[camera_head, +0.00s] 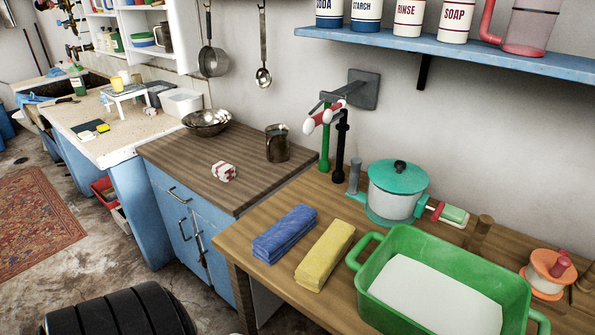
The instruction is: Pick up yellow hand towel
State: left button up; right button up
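The yellow hand towel (325,255) lies folded into a long block on the wooden counter (240,254), near its front edge. A blue folded towel (285,234) lies just to its left, with a narrow gap between them. A green tub (450,245) with a white inside stands close to its right. Nothing covers the yellow towel. Neither of my grippers shows in the head view.
A teal-lidded pot (397,190) with a side handle stands behind the towels, near the wall taps (325,116). A blue shelf (470,55) with canisters hangs above. A darker worktop (190,160) at left holds a metal bowl (207,122), a mug (277,143) and a red-and-white bundle (223,171).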

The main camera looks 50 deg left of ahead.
aim_at(314, 271)
jog(key=i+u, duration=0.1)
jog(key=u, duration=1.2)
